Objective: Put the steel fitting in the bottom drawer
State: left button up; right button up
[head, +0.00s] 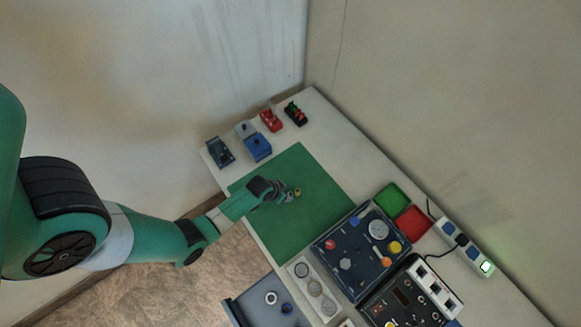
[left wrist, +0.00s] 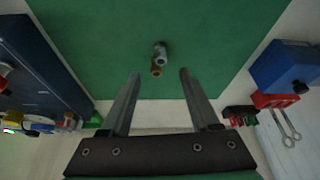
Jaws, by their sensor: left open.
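The steel fitting (left wrist: 160,50) is a small grey cylinder on the green mat (head: 318,228). An open grey-blue drawer (head: 250,307) juts out at the bottom, holding a pale ring and a blue ring. My right gripper is out of view.
Dark instrument panels (head: 346,262) stand right of the mat, with green (head: 392,197) and red (head: 413,221) trays behind. A power strip (head: 462,242) lies along the wall. Blue and red clamp-like items (head: 258,147) line the far left edge.

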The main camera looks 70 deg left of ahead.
aim_at(290, 194)
pick_arm(q)
jog(key=b+x, duration=0.2)
jog(key=x, duration=0.1)
jog(key=shift+f, duration=0.3)
jog(key=shift+w, duration=0.1)
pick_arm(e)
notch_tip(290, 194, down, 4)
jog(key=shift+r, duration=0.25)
pick_arm(q)
jog(key=b+x, duration=0.2)
jog(key=x, duration=0.3)
jog(key=shift+a, duration=0.1)
grip_shut()
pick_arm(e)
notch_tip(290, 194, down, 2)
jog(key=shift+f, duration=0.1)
